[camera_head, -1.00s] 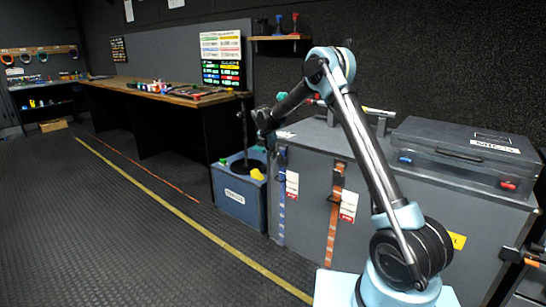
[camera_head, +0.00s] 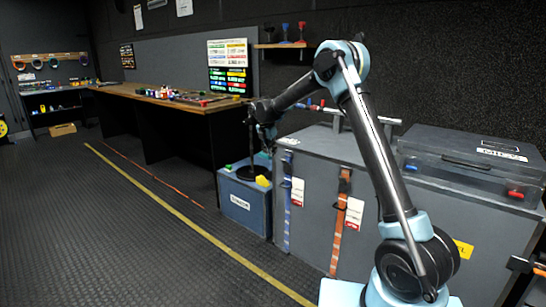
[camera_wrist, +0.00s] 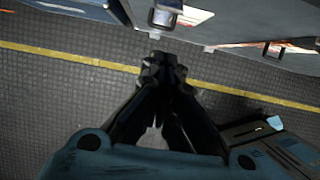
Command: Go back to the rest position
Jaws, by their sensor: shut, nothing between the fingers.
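My gripper (camera_head: 267,140) is at the end of my raised, bent arm, above the blue bin and beside the left end of the large grey case (camera_head: 330,152). In the wrist view my gripper (camera_wrist: 163,72) points down over the dark ribbed floor (camera_wrist: 70,90), with its fingertips together and nothing between them. The yellow floor line (camera_wrist: 90,60) passes behind the fingertips.
A smaller dark case (camera_head: 465,160) lies on top of the grey case. A long workbench (camera_head: 165,98) runs along the wall.

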